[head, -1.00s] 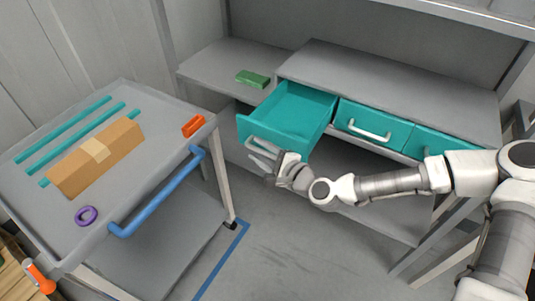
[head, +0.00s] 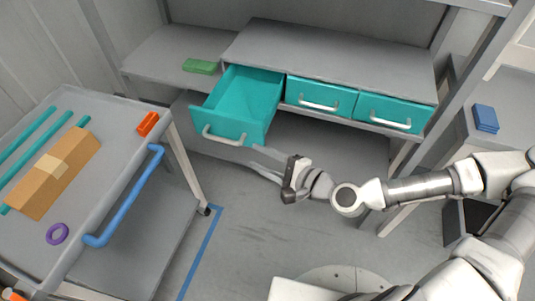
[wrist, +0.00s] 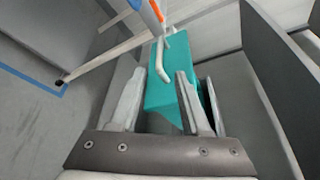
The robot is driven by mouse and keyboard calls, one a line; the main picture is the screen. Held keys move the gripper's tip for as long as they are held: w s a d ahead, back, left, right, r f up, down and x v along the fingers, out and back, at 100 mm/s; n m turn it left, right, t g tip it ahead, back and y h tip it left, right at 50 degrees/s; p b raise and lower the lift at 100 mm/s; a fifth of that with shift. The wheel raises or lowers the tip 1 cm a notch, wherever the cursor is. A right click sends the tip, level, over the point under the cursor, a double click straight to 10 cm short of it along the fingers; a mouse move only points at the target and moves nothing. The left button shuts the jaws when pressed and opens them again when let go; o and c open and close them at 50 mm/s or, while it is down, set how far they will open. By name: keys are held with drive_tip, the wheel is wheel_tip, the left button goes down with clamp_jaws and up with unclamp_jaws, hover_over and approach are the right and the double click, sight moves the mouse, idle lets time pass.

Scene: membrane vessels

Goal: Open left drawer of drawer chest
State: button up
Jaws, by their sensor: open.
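The drawer chest (head: 330,53) is grey with teal drawers side by side. Its left drawer (head: 250,92) is pulled well out and its empty inside shows. The white bar handle (head: 224,139) is on its front; in the wrist view the handle (wrist: 161,60) appears ahead of the fingers. The middle drawer (head: 320,95) and right drawer (head: 393,114) are shut. My gripper (head: 258,160) is open and empty, in front of and to the right of the left drawer's handle, apart from it. In the wrist view my gripper's fingers (wrist: 160,90) are spread.
A grey cart (head: 110,110) with a blue handle (head: 128,200) stands at left, carrying a cardboard box (head: 55,172), teal rods, a purple ring (head: 57,233) and an orange block (head: 147,123). A green block (head: 200,66) lies on the shelf. Floor between cart and chest is free.

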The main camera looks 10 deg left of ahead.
drive_tip(key=shift+p+v, duration=0.95)
drive_tip(key=shift+p, duration=0.1)
drive_tip(key=shift+s, duration=0.1)
